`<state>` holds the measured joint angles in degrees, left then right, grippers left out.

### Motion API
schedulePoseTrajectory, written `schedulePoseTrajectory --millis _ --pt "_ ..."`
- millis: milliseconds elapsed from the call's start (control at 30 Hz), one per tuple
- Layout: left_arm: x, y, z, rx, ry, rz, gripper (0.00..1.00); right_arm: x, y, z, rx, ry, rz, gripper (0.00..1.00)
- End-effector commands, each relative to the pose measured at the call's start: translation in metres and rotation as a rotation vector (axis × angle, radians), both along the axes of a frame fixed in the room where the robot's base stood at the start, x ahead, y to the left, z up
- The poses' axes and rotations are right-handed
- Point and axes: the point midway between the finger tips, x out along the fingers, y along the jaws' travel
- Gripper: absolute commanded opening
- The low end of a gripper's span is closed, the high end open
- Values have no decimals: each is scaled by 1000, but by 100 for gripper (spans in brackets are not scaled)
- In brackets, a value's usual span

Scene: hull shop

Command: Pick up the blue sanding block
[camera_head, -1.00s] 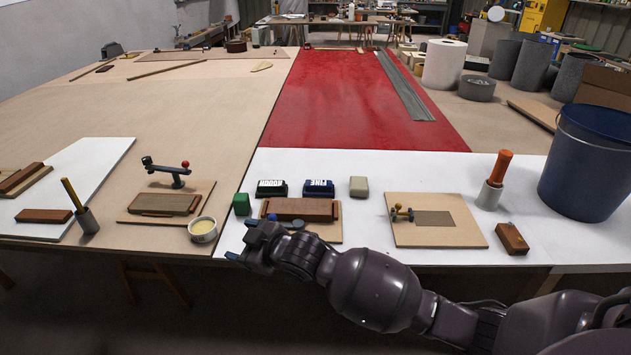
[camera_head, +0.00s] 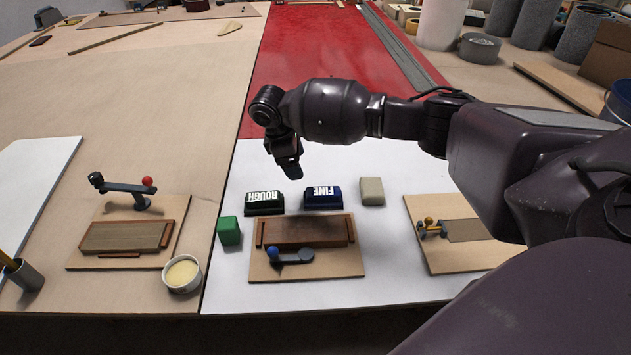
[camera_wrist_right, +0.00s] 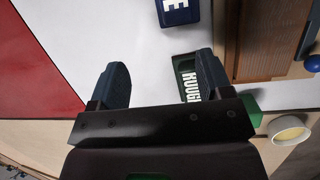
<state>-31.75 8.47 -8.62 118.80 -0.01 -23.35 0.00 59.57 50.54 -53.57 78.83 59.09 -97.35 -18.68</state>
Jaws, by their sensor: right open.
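The blue sanding block (camera_head: 323,198), labelled FINE, lies on the white sheet behind a wooden fixture. It also shows in the right wrist view (camera_wrist_right: 180,12), cut off by the top edge. My right gripper (camera_head: 288,168) hangs pointing down, left of and beyond the blue block in the head view. In the wrist view its two fingers (camera_wrist_right: 161,78) are apart, with nothing between them but white sheet. The green block (camera_head: 264,203) labelled ROUGH sits just left of the blue one; one finger partly hides it in the wrist view. My left gripper is out of view.
A beige block (camera_head: 371,191) stands close to the right of the blue block. The fixture board (camera_head: 345,266) with a clamp lies in front. A small green block (camera_head: 229,231) and a cup (camera_head: 182,273) are to the left. White sheet behind the blocks is clear.

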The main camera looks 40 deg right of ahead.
Motion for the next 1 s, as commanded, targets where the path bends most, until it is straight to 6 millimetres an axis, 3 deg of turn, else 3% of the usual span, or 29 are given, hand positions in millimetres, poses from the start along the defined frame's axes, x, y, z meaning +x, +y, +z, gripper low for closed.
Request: schedulePoseTrajectory --millis 100,267,633,1000 --pt "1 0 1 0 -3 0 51 -16 -4 4 -18 110 7 72" --pt "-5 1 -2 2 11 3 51 -23 -9 4 -38 160 25 72" --pt "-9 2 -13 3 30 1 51 -32 -23 -39 -37 161 28 72" --pt "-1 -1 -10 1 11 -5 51 -40 -36 -63 -38 160 28 72"
